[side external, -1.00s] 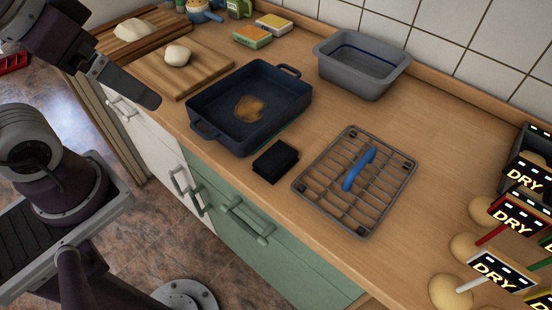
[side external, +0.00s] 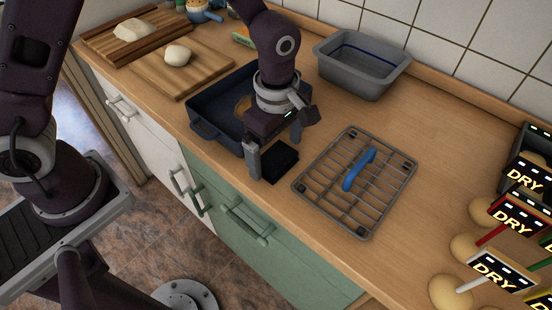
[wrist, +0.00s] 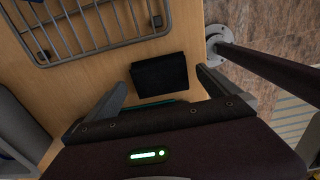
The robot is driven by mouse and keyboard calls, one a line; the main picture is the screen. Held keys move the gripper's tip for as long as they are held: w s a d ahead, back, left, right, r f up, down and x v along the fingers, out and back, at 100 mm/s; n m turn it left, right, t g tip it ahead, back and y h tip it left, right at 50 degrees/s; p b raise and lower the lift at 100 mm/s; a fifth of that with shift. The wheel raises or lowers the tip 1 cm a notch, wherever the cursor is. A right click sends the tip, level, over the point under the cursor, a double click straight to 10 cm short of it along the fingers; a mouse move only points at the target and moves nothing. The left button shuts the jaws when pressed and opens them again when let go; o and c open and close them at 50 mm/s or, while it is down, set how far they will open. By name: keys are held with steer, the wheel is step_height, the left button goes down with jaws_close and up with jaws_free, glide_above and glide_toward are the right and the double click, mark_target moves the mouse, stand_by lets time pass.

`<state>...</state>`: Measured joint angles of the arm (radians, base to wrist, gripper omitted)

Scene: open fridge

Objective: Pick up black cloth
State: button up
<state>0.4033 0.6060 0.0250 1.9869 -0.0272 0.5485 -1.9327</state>
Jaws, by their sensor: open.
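The black cloth (side external: 281,160) is a small folded dark block lying flat on the wooden counter, between the dark blue roasting pan and the wire rack. In the wrist view the cloth (wrist: 160,75) lies just ahead of the fingers, roughly centred between them. My gripper (side external: 275,155) is open and points down just above the cloth, one finger on each side of it. Its fingers also show in the wrist view (wrist: 163,85). Nothing is held. My gripper hides part of the cloth and part of the pan in the side view.
The dark blue roasting pan (side external: 204,128), with a brown stain, stands close beside the cloth. The wire rack (side external: 335,215) with a blue-handled brush (side external: 359,169) lies to the right. A grey tub (side external: 365,80) stands behind. The counter's front edge is near the cloth.

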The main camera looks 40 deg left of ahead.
mark_target(276, 157)
steer(key=shift+f, duration=0.85)
steer(key=c, duration=1.4)
step_height(276, 157, up, 10)
steer(key=shift+r, duration=0.1)
